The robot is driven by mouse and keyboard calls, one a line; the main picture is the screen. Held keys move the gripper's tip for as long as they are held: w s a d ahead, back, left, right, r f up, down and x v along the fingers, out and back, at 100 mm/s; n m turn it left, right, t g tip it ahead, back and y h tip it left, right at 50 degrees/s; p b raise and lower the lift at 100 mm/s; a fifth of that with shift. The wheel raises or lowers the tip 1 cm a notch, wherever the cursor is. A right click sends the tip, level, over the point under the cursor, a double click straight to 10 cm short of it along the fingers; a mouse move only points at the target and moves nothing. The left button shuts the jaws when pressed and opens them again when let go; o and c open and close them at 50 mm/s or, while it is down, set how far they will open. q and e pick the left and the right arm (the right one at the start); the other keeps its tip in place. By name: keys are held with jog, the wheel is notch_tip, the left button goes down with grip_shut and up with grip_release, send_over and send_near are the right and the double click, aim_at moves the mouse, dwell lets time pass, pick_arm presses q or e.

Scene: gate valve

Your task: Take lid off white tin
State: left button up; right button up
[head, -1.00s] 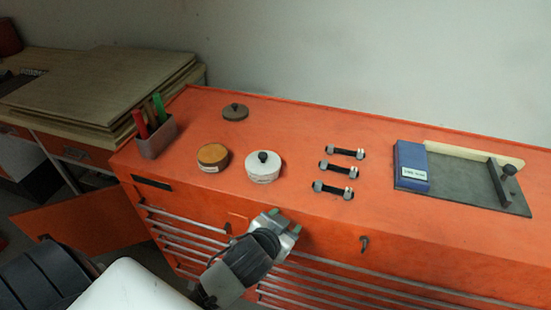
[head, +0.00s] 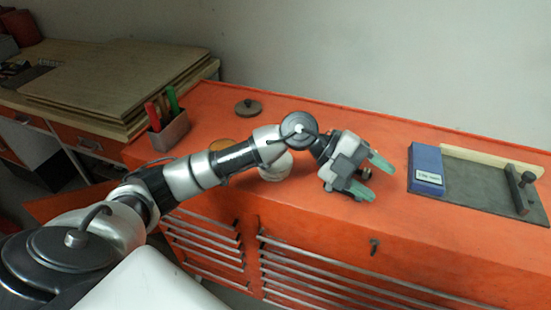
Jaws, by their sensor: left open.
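The white tin (head: 277,171) stands on the orange cabinet top, mostly hidden behind my left forearm. Only part of its side shows, and its lid and knob are hidden. My left gripper (head: 371,178) is to the right of the tin, over the cabinet top, open with its pale green fingers pointing right. It is apart from the tin and I see nothing held in it. My right gripper is not in view.
A wood-coloured tin (head: 221,144) is partly hidden behind my arm. A brown knobbed lid (head: 248,107) lies behind. A grey holder (head: 170,133) with coloured handles stands left. A blue box (head: 426,168) sits on a dark plate (head: 470,184) right. The bolts are mostly hidden behind my gripper.

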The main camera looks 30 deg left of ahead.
pick_arm(q)
jog(key=w+a+f+g+y, duration=0.1)
jog(key=w+a+f+y, duration=0.15)
jog(key=a+y, duration=0.5)
notch_tip(320, 180, up, 4)
jog(key=n+y, duration=0.5)
jog(key=y, duration=0.2)
send_over(282, 166)
jog(key=a, duration=0.3)
jog(key=shift+w+f+g, duration=0.3)
jog(key=shift+w+f, duration=0.05)
notch_tip(282, 166, down, 4)
jog(key=shift+f+p, duration=0.2)
jog(key=shift+p, duration=0.4)
notch_tip(282, 166, down, 5)
jog(key=shift+w+r+p, duration=0.1)
jog(key=shift+w+p, duration=0.05)
jog(key=shift+p, duration=1.05)
jog(key=shift+f, duration=0.35)
jog(key=c, duration=1)
jog(key=shift+r, duration=0.15)
